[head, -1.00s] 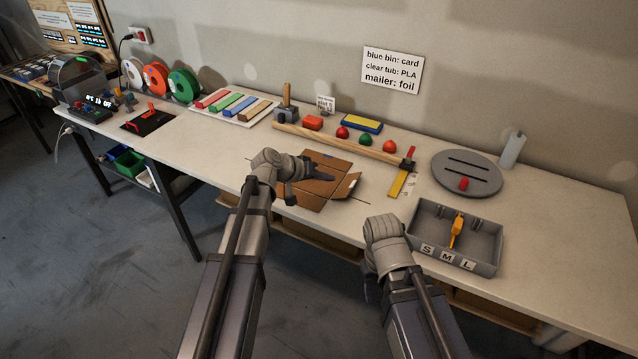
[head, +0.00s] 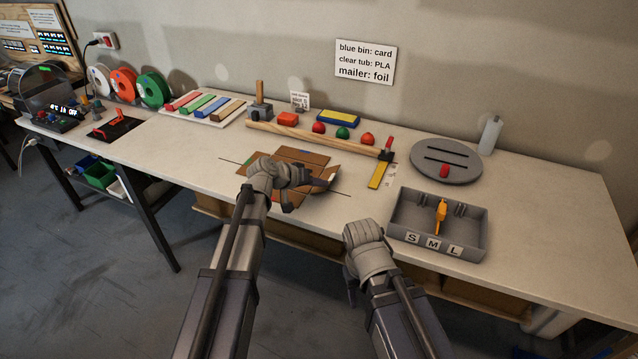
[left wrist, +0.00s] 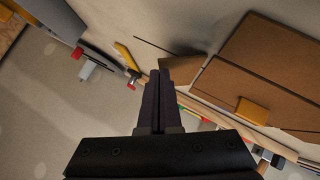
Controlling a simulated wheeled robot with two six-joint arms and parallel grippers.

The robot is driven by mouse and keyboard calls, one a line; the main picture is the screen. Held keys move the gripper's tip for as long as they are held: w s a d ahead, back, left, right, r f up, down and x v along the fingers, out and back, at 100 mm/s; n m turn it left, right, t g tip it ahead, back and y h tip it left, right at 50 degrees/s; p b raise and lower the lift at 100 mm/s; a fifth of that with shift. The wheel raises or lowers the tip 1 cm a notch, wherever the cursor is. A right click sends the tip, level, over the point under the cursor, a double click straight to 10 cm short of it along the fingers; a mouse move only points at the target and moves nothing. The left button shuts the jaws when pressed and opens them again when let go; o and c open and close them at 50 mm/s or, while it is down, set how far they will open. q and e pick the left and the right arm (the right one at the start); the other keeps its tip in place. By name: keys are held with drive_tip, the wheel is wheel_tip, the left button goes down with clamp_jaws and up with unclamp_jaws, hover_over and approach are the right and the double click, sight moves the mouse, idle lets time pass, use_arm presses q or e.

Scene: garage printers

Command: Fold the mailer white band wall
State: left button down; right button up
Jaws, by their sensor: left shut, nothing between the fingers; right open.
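The brown cardboard mailer (head: 303,156) lies unfolded on the bench, with flaps spread around it. Its brown panels fill the right of the left wrist view (left wrist: 262,68), with a small orange piece (left wrist: 252,113) on them. My left gripper (head: 325,184) is over the mailer's right side and hides part of it. Its fingers (left wrist: 160,75) are shut and empty, close to a dark brown flap (left wrist: 185,65). I cannot make out a white band on any wall. My right gripper (head: 352,290) is open and low at the bench's front edge, its fingers mostly hidden.
A long wooden bar (head: 315,140) lies behind the mailer, with a yellow strip (head: 379,174) at its right end. A grey tray marked S M L (head: 475,226) stands to the right, before a grey slotted disc (head: 445,170). Bare bench lies left of the mailer.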

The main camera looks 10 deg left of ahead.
use_arm(q)
drive_tip(key=shift+d, duration=0.1)
drive_tip(key=shift+d+f+y, duration=0.15)
drive_tip(key=shift+y, duration=0.15)
drive_tip(key=shift+s+m, duration=0.1)
drive_tip(key=shift+m, duration=0.2)
drive_tip(key=shift+d+f+y, duration=0.15)
drive_tip(key=shift+d+y, duration=0.05)
drive_tip(key=shift+y, duration=0.2)
drive_tip(key=shift+s+d+f+m+t+y, duration=0.15)
drive_tip(key=shift+d+f+m+t+y, duration=0.1)
drive_tip(key=shift+m+t+y, duration=0.05)
drive_tip(key=shift+s+d+f+b, duration=0.1)
drive_tip(key=shift+d+f+b, duration=0.3)
drive_tip(key=shift+f, duration=0.25)
drive_tip(key=shift+d, duration=0.1)
drive_tip(key=shift+r, duration=0.1)
drive_tip(key=shift+r+p, duration=0.65)
drive_tip(key=shift+p, duration=0.1)
